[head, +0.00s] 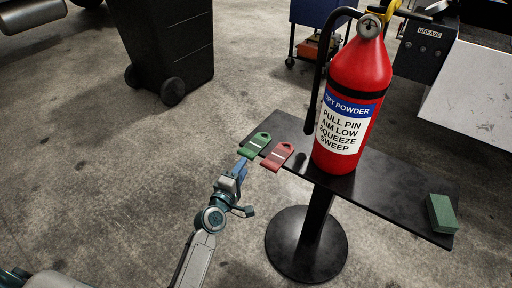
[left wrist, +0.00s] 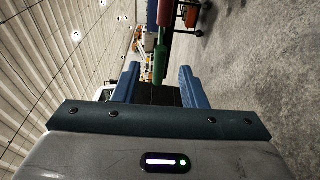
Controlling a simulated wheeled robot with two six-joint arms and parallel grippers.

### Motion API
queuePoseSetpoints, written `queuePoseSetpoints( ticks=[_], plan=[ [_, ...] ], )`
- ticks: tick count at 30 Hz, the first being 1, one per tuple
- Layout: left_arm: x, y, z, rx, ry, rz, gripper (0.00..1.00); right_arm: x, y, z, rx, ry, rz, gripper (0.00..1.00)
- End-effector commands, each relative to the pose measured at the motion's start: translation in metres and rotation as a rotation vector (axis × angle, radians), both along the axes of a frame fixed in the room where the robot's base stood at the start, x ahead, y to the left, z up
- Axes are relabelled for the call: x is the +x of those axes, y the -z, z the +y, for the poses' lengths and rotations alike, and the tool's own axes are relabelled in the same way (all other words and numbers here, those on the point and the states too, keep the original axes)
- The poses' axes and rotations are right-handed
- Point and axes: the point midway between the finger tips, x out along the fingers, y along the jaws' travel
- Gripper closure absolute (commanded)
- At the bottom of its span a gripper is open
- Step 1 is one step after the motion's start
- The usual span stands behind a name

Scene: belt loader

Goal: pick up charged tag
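A green tag (head: 254,146) with a hole and a white stripe lies at the left end of the narrow black table, overhanging its edge. A red tag (head: 277,157) of the same shape lies just to its right. Which one reads as charged I cannot tell from any lettering. My left gripper (head: 241,168) is just short of the green tag's near end. In the left wrist view the gripper (left wrist: 159,78) is open, its blue fingers wide apart. My right gripper is out of view.
A red fire extinguisher (head: 349,115) stands upright on the black table (head: 387,196), right of the tags. A green block (head: 441,213) lies at the table's right end. A black wheeled bin (head: 170,45) stands behind left. The floor left of the table is clear.

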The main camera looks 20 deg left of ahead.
Motion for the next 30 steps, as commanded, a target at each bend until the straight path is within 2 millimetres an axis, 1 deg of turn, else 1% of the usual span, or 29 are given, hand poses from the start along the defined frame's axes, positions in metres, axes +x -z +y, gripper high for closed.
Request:
queuePoseSetpoints(
  ticks=[1,5,7,12,15,18,24,25,26,30],
  plan=[
    [0.005,0.0,-0.001,0.0,0.0,0.0,0.62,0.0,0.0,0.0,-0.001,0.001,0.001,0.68],
    [0.012,0.0,-0.002,0.002,0.001,0.0,0.62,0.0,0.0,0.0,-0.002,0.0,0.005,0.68],
    [0.019,0.0,-0.002,0.002,0.001,0.0,0.62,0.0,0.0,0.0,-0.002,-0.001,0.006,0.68],
    [0.045,0.001,-0.004,0.003,0.001,0.0,0.62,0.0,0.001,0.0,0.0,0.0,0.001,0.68],
    [0.056,0.001,-0.006,0.004,0.001,0.0,0.62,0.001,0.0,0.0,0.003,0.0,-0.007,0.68],
    [0.061,0.001,-0.007,0.004,0.001,0.0,0.62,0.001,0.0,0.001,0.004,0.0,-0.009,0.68],
    [0.061,0.001,-0.007,0.004,0.001,0.001,0.62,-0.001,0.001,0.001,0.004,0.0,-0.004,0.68],
    [0.061,0.001,-0.007,0.004,0.001,0.001,0.66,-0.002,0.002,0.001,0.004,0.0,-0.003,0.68],
    [0.061,0.001,-0.007,0.004,0.001,0.001,0.72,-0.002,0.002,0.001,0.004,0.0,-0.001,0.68],
    [0.061,0.001,-0.007,0.004,0.001,0.001,0.99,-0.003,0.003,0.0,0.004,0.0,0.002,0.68]
  ],
)
